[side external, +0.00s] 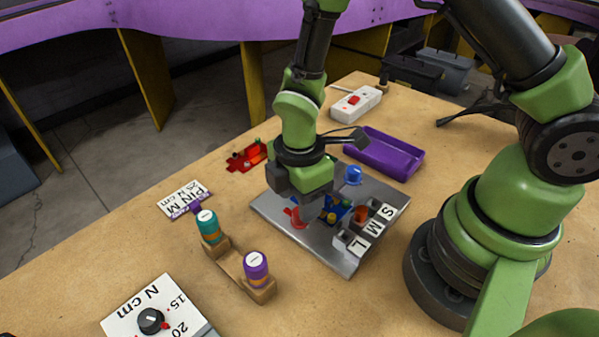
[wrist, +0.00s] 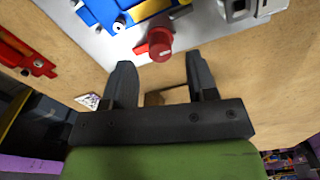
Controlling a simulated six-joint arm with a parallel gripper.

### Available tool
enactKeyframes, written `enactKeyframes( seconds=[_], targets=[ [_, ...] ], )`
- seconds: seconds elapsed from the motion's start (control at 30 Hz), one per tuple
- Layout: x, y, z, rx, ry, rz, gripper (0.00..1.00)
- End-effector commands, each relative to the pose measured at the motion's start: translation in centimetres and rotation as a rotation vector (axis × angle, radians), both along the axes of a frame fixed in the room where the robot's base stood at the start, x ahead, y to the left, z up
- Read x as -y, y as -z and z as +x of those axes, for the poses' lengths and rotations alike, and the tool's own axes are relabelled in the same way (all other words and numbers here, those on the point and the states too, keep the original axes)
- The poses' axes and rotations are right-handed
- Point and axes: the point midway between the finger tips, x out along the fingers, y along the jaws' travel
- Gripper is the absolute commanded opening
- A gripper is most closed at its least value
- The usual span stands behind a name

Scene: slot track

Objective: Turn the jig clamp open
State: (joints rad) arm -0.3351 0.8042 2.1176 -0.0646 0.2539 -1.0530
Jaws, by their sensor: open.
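The jig clamp has a red handle (side external: 296,218), seen on the metal plate under my gripper. In the wrist view the red handle (wrist: 157,43) sits just beyond the fingertips, beside a blue fixture with yellow parts (wrist: 122,12). In the side view the blue fixture (side external: 334,208) is partly hidden by my gripper (side external: 301,193). My gripper (wrist: 162,66) is open and empty, its two dark fingers pointing toward the red handle. No contact shows in the wrist view.
The metal plate (side external: 338,262) also carries S, M and L sockets and a blue round knob (side external: 353,175). A purple tray (side external: 385,155), red part (side external: 247,157), holder with two capped drivers (side external: 238,268), dial box (side external: 157,310) and switch box (side external: 356,103) stand around it.

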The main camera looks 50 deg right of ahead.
Motion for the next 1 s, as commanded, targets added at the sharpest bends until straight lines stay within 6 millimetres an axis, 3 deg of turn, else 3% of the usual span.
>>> enactKeyframes(
  seconds=[0.1, 0.33, 0.5, 0.87, 1.0],
  targets=[
    [0.0, -2.4, 0.1, 0.006, 0.001, 0.003, 0.52],
    [0.0, -6.0, 0.1, 0.003, 0.000, 0.001, 0.52],
    [0.0, -7.1, 0.0, 0.001, 0.001, 0.001, 0.52],
    [0.1, -7.4, 0.0, 0.004, 0.015, 0.003, 0.52],
    [0.7, -10.0, 0.0, 0.053, 0.153, 0.032, 0.52]
  ],
)
